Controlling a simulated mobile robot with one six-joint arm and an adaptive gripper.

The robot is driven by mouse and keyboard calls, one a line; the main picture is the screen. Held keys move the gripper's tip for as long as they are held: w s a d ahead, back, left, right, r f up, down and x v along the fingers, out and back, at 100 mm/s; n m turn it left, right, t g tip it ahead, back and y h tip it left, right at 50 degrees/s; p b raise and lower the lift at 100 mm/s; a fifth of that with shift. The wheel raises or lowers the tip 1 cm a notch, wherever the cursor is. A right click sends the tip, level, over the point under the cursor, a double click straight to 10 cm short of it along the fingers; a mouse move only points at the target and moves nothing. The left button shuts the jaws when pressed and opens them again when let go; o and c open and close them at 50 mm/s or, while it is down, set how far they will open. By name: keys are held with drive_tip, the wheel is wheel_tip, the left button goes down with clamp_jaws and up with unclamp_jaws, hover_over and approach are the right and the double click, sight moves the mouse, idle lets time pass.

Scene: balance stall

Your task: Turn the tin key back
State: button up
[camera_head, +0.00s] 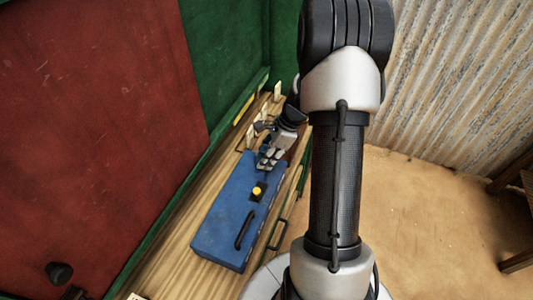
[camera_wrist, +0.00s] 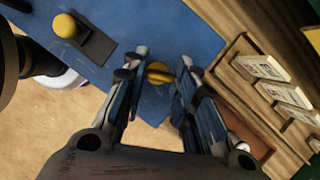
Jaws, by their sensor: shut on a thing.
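The blue tin (camera_head: 225,222) lies on the wooden counter in the head view, and its blue top (camera_wrist: 150,25) fills the upper middle of the wrist view. The tin key (camera_wrist: 158,72) is a small yellow knob near the tin's edge. My gripper (camera_wrist: 160,76) is shut on the key, with one finger at each side of it. In the head view my gripper (camera_head: 268,158) is over the tin's far end, and the key is hidden there. A round yellow button (camera_head: 257,190) on a dark plate is on the tin; it also shows in the wrist view (camera_wrist: 65,26).
A black handle (camera_head: 245,230) is on the tin's near part. Several pale cards (camera_wrist: 262,67) stand in a wooden rack beside the tin. A green and red wall (camera_head: 95,110) borders the counter on the left. The sandy floor (camera_head: 430,220) on the right is open.

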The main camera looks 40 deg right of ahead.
drive_tip(key=n+g+p, duration=0.1)
drive_tip(key=n, duration=0.2)
drive_tip(key=n+g+p, duration=0.1)
drive_tip(key=n+p, duration=0.1)
drive_tip(key=n, duration=0.1)
drive_tip(key=shift+w+n+g+y, duration=0.2)
drive_tip(key=shift+n+g+y, duration=0.1)
drive_tip(key=shift+y, duration=0.1)
drive_tip(key=n+g, duration=0.1)
drive_tip(key=n, duration=0.2)
drive_tip(key=n+g+p, duration=0.1)
drive_tip(key=n, duration=0.2)
drive_tip(key=shift+w+h, duration=0.1)
drive_tip(key=shift+h, duration=0.2)
drive_tip(key=o, duration=1.1)
drive_tip(key=shift+v, duration=6)
